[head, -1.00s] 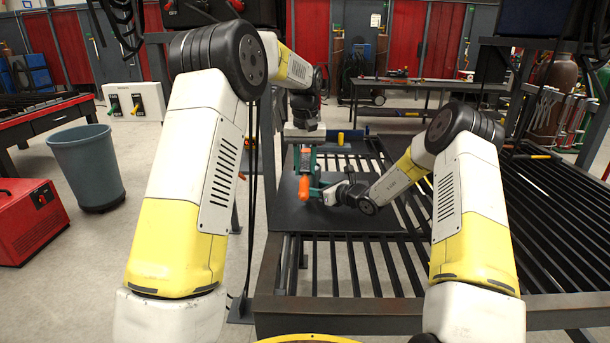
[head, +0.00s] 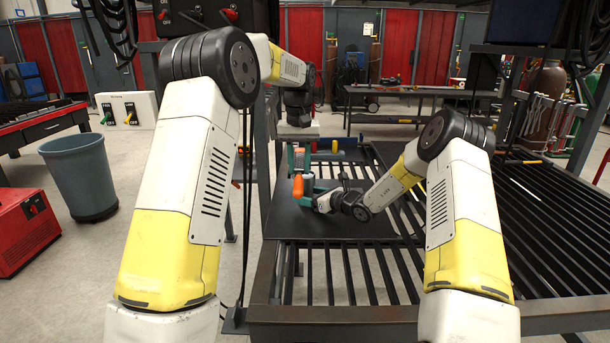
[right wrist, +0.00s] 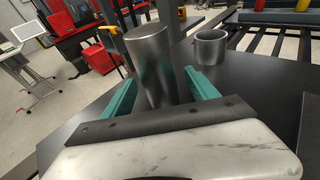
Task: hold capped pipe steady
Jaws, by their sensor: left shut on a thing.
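A grey steel pipe (right wrist: 152,68) stands upright on the dark plate (head: 340,225), between the teal fingers of my right gripper (right wrist: 160,85) in the right wrist view. The fingers are apart on either side of it; firm contact is not clear. In the head view my right gripper (head: 316,200) reaches in low from the right. My left gripper (head: 299,160) hangs over the plate, shut on an orange-handled tool (head: 298,188), close to the right gripper. The pipe is hard to make out in the head view, and its cap cannot be told apart.
A short grey cup-like piece (right wrist: 210,47) stands on the plate beside the pipe. The slatted table (head: 370,280) is mostly bare. A grey bin (head: 80,178) and red machine (head: 27,232) stand on the floor at left.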

